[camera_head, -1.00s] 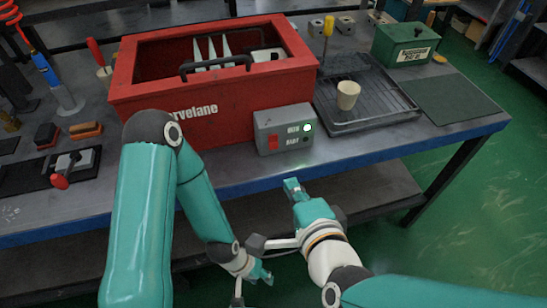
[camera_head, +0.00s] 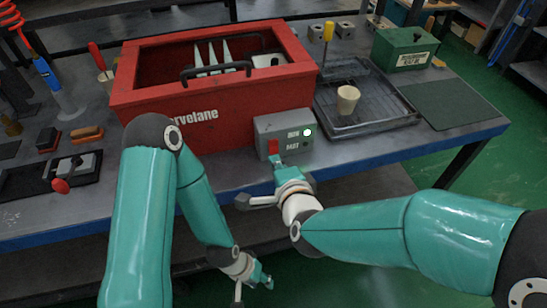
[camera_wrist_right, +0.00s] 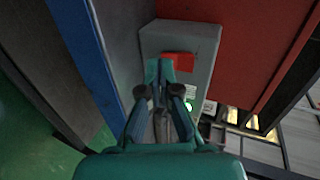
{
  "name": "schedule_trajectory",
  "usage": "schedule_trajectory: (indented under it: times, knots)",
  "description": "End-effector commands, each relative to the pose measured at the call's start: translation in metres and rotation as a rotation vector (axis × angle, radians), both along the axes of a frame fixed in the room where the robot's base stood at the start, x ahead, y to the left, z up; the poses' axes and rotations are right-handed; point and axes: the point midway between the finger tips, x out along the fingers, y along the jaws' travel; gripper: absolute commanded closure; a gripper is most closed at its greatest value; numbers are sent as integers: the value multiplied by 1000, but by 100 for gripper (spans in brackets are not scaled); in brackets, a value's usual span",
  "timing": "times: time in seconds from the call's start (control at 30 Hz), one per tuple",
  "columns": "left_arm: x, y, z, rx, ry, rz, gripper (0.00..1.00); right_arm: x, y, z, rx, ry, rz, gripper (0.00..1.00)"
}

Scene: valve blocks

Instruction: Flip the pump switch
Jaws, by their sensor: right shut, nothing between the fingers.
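The grey control box (camera_head: 296,126) stands at the front of the red tank, with a red rocker switch (camera_head: 273,146) at its lower left and a lit green lamp (camera_head: 308,132). In the right wrist view the red switch (camera_wrist_right: 179,57) shows just beyond the fingertips. My right gripper (camera_head: 278,163) is shut and empty, its tips just below the switch; whether they touch it I cannot tell.
The red tank (camera_head: 215,118) fills the bench behind the box. A black tray (camera_head: 375,112) with a cream cup (camera_head: 347,100) lies to the right. The blue bench edge (camera_head: 350,168) runs below the box. A red-handled valve (camera_head: 62,184) sits at the left.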

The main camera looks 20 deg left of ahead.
Motion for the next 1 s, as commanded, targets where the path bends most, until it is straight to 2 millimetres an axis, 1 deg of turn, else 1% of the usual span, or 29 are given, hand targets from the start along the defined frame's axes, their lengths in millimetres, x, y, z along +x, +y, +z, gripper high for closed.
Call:
schedule_trajectory:
  times: [0.1,0.2,0.6,0.67,0.77,0.97,1.0]
  knots:
    - [0,0,3,0,0,0,60,10,6,-4,0,1,0,100]
    - [0,0,3,0,0,0,60,14,9,-7,0,1,-1,100]
    - [0,0,2,0,0,0,60,15,10,-8,1,-1,-1,100]
    - [0,0,-2,0,0,0,60,16,10,-10,3,-4,-1,100]
    - [0,0,-15,0,0,0,60,17,11,-15,13,-19,-1,100]
    - [0,0,-53,0,0,0,60,21,14,-22,49,-73,0,100]
    - [0,0,-44,0,1,1,60,21,14,-12,49,-73,-1,100]
